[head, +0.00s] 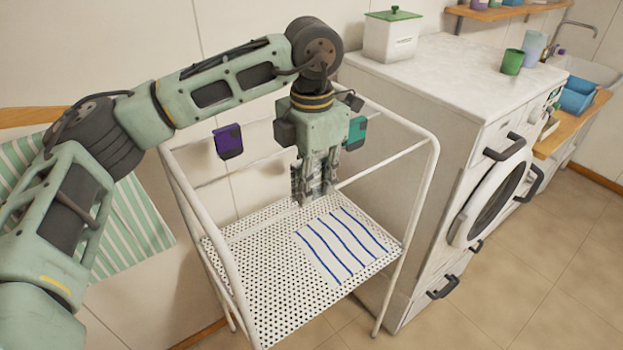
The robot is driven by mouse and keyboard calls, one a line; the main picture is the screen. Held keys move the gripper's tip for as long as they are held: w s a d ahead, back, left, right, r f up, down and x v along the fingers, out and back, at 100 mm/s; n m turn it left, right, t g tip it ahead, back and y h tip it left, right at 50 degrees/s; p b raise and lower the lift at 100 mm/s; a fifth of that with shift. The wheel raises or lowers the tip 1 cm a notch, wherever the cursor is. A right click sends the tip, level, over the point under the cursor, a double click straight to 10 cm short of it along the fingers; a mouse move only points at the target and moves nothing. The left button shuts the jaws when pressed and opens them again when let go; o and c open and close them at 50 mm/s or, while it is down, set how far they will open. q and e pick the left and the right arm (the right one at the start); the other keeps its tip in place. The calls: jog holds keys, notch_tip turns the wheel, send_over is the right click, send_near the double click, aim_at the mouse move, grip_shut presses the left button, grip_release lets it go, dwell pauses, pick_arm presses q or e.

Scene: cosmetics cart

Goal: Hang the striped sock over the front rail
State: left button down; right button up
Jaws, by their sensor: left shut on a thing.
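The striped sock (345,244), white with dark blue stripes, lies flat on the perforated white shelf (262,285) of the cart. My left gripper (314,192) points down at the sock's far edge. It is shut on the sock, though its fingers hide the pinched part. White tubular rails (426,148) run around the top of the cart, above the shelf. I cannot tell for sure which of them is the front rail. My right gripper is not in view.
A purple item (228,141) and a teal item (356,133) hang at rail height on either side of my left wrist. A green-striped cloth (140,222) hangs at left. A white washing machine (470,120) stands close on the right. The shelf's left part is bare.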

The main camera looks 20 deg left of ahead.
pick_arm(q)
jog(key=shift+f+b, duration=0.65)
jog(key=shift+f, duration=0.3)
jog(key=shift+f+b, duration=0.8)
jog(key=shift+f, duration=0.2)
jog(key=shift+f+b, duration=1.85)
jog(key=shift+f, duration=0.45)
jog(key=c, duration=1.6)
grip_release()
jog(key=shift+o, duration=0.2)
